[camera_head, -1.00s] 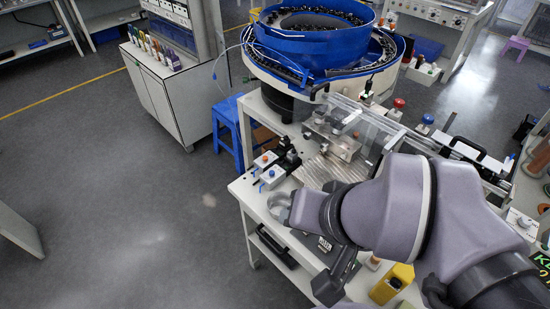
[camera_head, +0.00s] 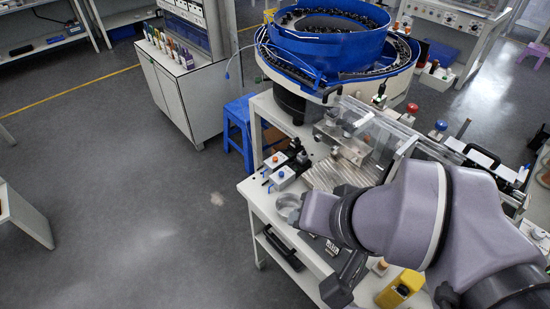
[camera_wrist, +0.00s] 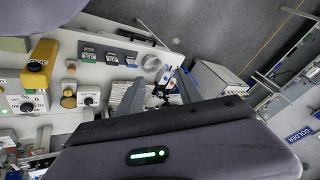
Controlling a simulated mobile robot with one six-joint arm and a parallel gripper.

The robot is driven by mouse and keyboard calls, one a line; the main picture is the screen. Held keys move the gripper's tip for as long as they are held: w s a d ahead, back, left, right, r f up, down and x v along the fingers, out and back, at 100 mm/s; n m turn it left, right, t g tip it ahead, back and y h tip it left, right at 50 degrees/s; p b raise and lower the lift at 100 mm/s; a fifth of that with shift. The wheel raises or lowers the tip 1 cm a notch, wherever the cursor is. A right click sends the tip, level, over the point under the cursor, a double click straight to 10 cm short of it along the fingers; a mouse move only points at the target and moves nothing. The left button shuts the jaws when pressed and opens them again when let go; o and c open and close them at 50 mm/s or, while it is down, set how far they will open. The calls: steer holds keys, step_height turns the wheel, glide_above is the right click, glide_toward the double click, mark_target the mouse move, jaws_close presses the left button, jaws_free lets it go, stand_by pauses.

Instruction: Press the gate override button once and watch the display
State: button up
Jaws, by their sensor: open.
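I cannot tell which control is the gate override button; no label is readable. In the head view two small white boxes, one with an orange button (camera_head: 278,157) and one with a blue button (camera_head: 281,174), sit at the bench's left edge. A red button (camera_head: 412,108) and a blue-topped button (camera_head: 440,126) stand farther right.
A yellow box (camera_head: 400,289) stands at the bench's front, beside a white box with a black knob (camera_wrist: 88,98). A round grey dish (camera_head: 287,205) sits at the left edge. A blue bowl feeder (camera_head: 330,45) and clear guard (camera_head: 375,130) stand behind. The left floor is free.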

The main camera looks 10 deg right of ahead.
jaws_close()
stand_by(1.5)
